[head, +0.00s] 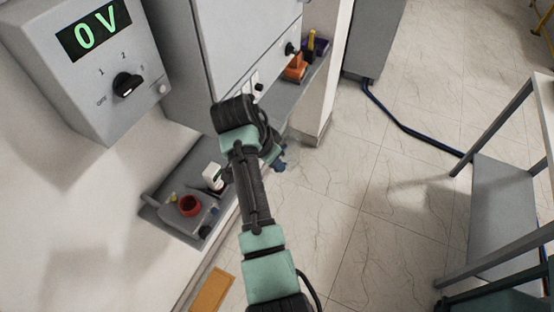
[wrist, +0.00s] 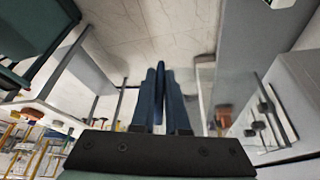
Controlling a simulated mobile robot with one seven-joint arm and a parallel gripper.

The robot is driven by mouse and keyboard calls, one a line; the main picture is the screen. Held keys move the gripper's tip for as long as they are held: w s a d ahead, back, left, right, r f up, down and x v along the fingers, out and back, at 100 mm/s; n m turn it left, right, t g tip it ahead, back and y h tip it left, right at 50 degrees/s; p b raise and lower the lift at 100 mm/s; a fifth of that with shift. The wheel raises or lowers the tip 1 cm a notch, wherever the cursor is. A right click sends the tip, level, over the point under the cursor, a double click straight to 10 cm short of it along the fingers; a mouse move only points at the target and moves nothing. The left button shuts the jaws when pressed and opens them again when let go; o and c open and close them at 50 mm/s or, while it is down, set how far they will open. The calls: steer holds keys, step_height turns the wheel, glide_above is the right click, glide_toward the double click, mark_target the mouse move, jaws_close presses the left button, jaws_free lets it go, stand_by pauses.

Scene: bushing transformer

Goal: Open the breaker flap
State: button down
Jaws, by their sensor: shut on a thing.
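My gripper shows in the wrist view (wrist: 159,80), its dark blue fingers close together on a narrow dark blue piece (wrist: 160,66). I cannot tell what that piece belongs to. In the head view my arm reaches up to the grey cabinet (head: 235,45), and the gripper is mostly hidden behind the wrist, with a bit of blue showing below the cabinet. I cannot make out the breaker flap clearly; a faint see-through panel (wrist: 206,92) stands right of the fingers in the wrist view.
A grey box (head: 75,60) at left has a display reading 0 V and a black knob (head: 127,84). A shelf (head: 160,214) below holds a red ring (head: 189,205) and a white block (head: 213,177). Orange blocks (head: 295,68) sit on the right shelf. Open floor lies right, before a grey table (head: 500,200).

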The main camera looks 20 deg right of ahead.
steer(key=c, duration=0.9)
jaws_free()
steer(key=p+v, duration=0.1)
steer(key=v, duration=1.2)
steer(key=shift+a, duration=0.15)
